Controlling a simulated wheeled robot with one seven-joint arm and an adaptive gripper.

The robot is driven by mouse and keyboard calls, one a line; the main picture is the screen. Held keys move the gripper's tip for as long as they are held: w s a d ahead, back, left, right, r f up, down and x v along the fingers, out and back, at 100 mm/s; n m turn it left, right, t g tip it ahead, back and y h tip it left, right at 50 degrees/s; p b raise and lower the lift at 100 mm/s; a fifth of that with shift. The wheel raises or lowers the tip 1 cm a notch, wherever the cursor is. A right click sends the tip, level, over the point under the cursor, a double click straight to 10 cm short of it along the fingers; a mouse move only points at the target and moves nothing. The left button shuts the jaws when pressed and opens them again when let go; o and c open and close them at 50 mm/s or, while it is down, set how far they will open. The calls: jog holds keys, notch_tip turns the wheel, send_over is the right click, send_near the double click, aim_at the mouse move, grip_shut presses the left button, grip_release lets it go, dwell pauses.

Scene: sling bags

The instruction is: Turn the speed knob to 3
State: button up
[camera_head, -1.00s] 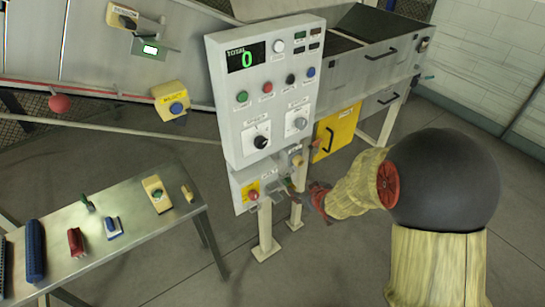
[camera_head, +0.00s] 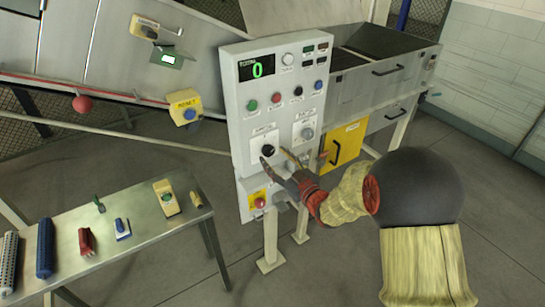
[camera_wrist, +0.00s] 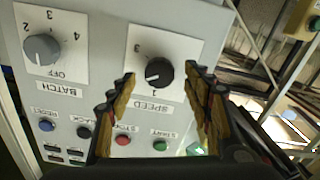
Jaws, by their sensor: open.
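The speed knob (camera_head: 268,150) is a round black knob on a white plate on the front of the grey control panel (camera_head: 240,125). In the wrist view the panel is upside down, and the speed knob (camera_wrist: 160,72) shows near the middle with a "3" at its upper left and a "1" below. A pale pointer mark seems to lie toward its left side; its exact setting is hard to read. My gripper (camera_head: 275,156) is at the panel front. In the wrist view its open fingers (camera_wrist: 160,76) stand on either side of the knob, with gaps showing.
The grey batch knob (camera_wrist: 42,48) is beside the speed plate. Coloured buttons, including a green one (camera_head: 252,105), are above the knobs in the head view. A yellow box with a red button (camera_head: 260,202) is below. A metal table (camera_head: 150,240) with small items stands at left.

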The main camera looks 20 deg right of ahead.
jog(key=shift+x, duration=1.1)
jog(key=shift+c, duration=1.1)
jog(key=c, duration=0.9)
